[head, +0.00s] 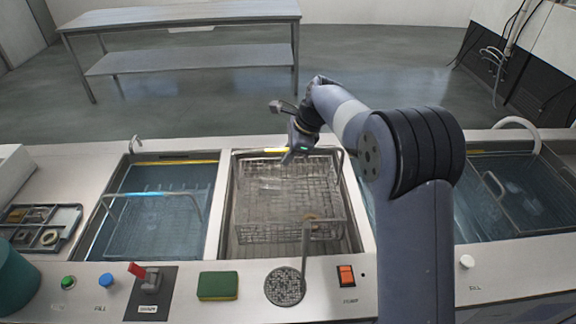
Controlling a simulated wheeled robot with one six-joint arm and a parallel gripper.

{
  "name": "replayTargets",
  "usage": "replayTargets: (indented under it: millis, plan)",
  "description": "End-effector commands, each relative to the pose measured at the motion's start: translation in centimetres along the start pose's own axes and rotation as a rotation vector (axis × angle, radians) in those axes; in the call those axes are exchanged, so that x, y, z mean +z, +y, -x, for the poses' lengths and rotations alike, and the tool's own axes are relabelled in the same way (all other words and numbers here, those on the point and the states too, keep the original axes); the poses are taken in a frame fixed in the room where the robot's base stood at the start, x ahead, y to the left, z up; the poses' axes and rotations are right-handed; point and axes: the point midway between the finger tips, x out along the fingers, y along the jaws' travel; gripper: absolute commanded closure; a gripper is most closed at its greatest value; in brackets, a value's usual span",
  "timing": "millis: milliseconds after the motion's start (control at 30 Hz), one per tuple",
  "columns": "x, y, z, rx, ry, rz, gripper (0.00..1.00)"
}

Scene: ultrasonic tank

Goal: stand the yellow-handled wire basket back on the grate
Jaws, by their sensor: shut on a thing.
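The wire basket (285,207) is in the middle well of the counter, its mesh walls roughly upright. Its yellow handle (273,151) shows at the back of the well. My gripper (291,153) is at this handle and shut on it, reaching in from the right. The grate (245,248) appears to be the slatted floor of the middle well, seen in part below the basket. I cannot tell whether the basket touches it.
A left tank (215,205) of blue liquid holds another wire basket (150,195); a right tank (480,160) holds a third.

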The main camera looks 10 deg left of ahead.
Motion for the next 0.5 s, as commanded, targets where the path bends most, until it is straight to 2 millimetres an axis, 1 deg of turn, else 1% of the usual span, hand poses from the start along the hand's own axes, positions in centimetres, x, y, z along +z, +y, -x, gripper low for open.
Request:
replayTargets:
  millis: [67, 300, 500]
  plan:
    - [-0.1, 0.0, -0.3, -0.003, -0.001, 0.001, 1.0]
    - [-1.2, 0.4, -3.0, -0.002, -0.002, 0.0, 1.0]
    - [-1.3, 0.4, -3.1, -0.004, -0.002, 0.001, 1.0]
